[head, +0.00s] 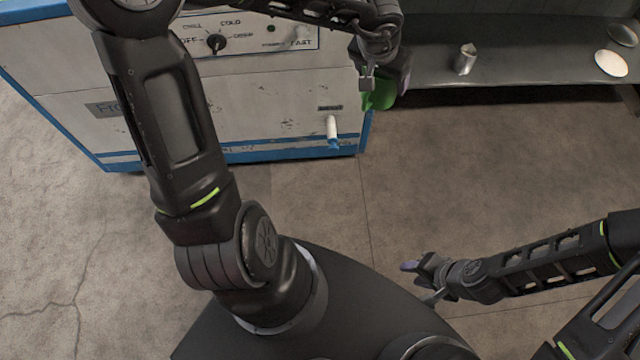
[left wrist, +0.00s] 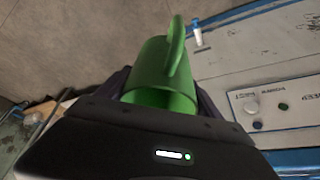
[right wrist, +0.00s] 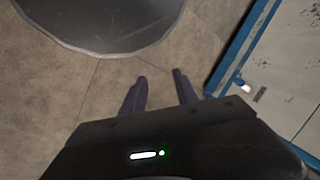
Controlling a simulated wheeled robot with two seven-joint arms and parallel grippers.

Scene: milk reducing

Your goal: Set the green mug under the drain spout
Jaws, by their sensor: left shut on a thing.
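The green mug (head: 380,95) is held in my left gripper (head: 384,78), up near the right end of the machine's front. In the left wrist view the mug (left wrist: 160,82) sits between the fingers with its handle on the upper right side. The white drain spout (head: 332,130) sticks out low on the machine's front and has a blue tip. The spout also shows in the left wrist view (left wrist: 197,34). The mug is above and to the right of the spout in the head view, apart from it. My right gripper (head: 418,280) is empty, low over the floor; its fingers stand apart in the right wrist view (right wrist: 160,90).
The white and blue machine (head: 240,110) has a dial panel on its front. To the right, a dark metal shelf (head: 530,65) bears a metal cup (head: 465,58) and pale plates (head: 611,63). The concrete floor (head: 480,170) below is clear.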

